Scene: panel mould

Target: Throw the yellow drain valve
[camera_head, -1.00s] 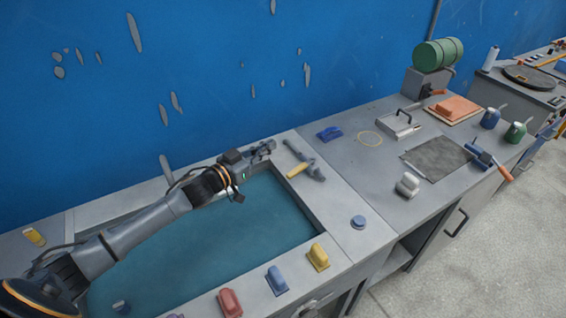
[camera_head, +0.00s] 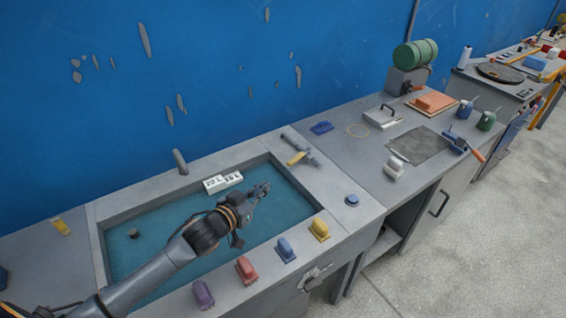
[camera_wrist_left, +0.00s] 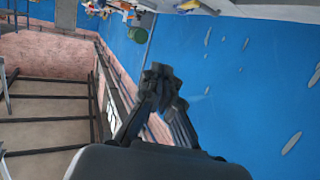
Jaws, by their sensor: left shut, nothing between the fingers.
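A grey pipe-like fitting with a yellow lever (camera_head: 296,158), which looks like the drain valve, lies on the right rim of the sunken basin (camera_head: 135,193), near its back corner. My left gripper (camera_head: 264,187) is shut and empty above the teal basin floor, left of and nearer than the yellow lever, apart from it. In the left wrist view the closed fingers (camera_wrist_left: 160,76) point toward the room and the blue wall, with nothing between them; the valve is not seen there. My right gripper is out of view.
Purple (camera_head: 203,294), red (camera_head: 246,270), blue (camera_head: 285,250) and yellow (camera_head: 319,229) handled blocks line the front rim. White plates (camera_head: 222,181) marked in litres are at the basin's back. A grey post (camera_head: 180,162) stands on the back rim. A blue knob (camera_head: 352,200) sits to the right.

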